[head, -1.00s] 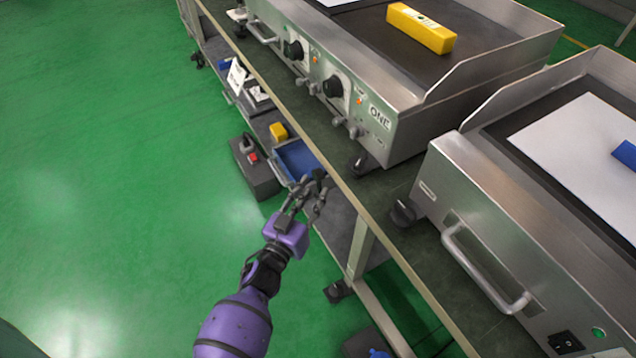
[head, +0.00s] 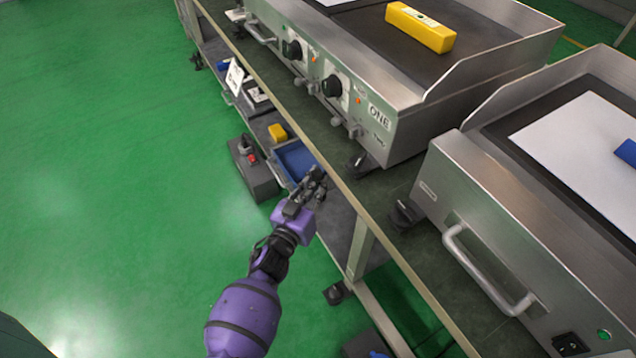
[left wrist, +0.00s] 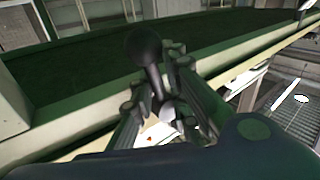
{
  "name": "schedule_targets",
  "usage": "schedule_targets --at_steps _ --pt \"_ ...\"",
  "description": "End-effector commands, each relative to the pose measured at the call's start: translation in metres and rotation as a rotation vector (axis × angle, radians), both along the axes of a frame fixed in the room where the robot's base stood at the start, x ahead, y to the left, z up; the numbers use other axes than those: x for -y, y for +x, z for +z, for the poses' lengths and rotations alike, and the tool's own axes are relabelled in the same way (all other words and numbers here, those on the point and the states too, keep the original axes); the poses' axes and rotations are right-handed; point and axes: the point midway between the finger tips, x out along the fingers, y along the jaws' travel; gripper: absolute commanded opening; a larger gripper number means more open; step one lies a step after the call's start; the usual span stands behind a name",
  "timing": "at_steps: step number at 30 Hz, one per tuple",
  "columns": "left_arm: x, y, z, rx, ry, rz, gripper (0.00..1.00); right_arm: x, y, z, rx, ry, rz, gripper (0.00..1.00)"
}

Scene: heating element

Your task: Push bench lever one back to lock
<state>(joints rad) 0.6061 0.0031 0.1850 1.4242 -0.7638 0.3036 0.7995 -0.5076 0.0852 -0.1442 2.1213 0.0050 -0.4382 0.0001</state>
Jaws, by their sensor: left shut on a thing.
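My left gripper (head: 312,185) is at the front edge of the bench (head: 345,185), below the griddle marked ONE. In the left wrist view its fingers (left wrist: 160,88) are closed around the shaft of a dark lever with a round black knob (left wrist: 143,46). The knob sticks out past the fingers, against the dark bench top. In the head view the gripper mostly hides this lever. I cannot tell its exact angle. My right gripper is in neither view.
The griddle marked ONE (head: 395,135) and a second steel appliance with a handle (head: 485,270) stand on the bench. A blue tray (head: 292,158) and a yellow block (head: 278,132) are on the lower shelf. Green floor (head: 110,170) at left is clear.

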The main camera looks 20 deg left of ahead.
Motion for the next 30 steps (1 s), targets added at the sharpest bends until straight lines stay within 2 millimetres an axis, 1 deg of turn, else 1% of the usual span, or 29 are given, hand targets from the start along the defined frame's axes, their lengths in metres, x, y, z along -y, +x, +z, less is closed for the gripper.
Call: schedule_targets --at_steps 7,30 --pt "0.001 0.0 0.0 -0.001 -0.007 0.0 0.0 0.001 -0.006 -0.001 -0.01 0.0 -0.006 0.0" --pt "-0.003 -0.002 -0.004 -0.009 -0.002 0.005 0.0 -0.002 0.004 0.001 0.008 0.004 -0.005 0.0"
